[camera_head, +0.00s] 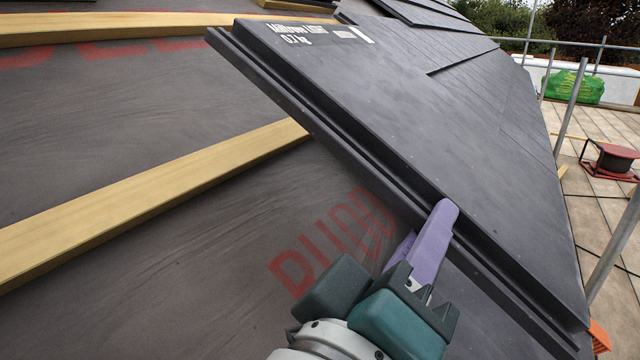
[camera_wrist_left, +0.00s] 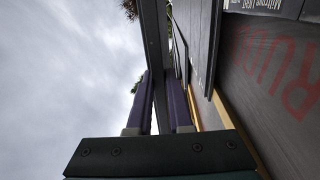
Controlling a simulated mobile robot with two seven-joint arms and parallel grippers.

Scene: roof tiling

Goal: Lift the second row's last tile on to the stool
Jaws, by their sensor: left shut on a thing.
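A large dark grey tile (camera_head: 430,140) with a grooved left edge fills the middle and right of the head view, sloping down to the lower right. White lettering shows near its top left corner. My left gripper (camera_head: 425,240) comes from below and is shut on this grooved edge. One purple finger lies over the edge and the other is partly hidden beneath. The left wrist view shows the tile edge-on as a dark strip (camera_wrist_left: 154,45) between the purple fingers (camera_wrist_left: 162,105). I cannot make out the stool with certainty. My right gripper is not in view.
Wooden battens (camera_head: 150,195) cross the grey underlay (camera_head: 120,110) at the left. More laid tiles (camera_head: 425,12) are at the top. Scaffold poles (camera_head: 570,105), a red reel-like object (camera_head: 612,158) and a green bag (camera_head: 573,86) stand at the right. An orange object (camera_head: 599,336) shows at lower right.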

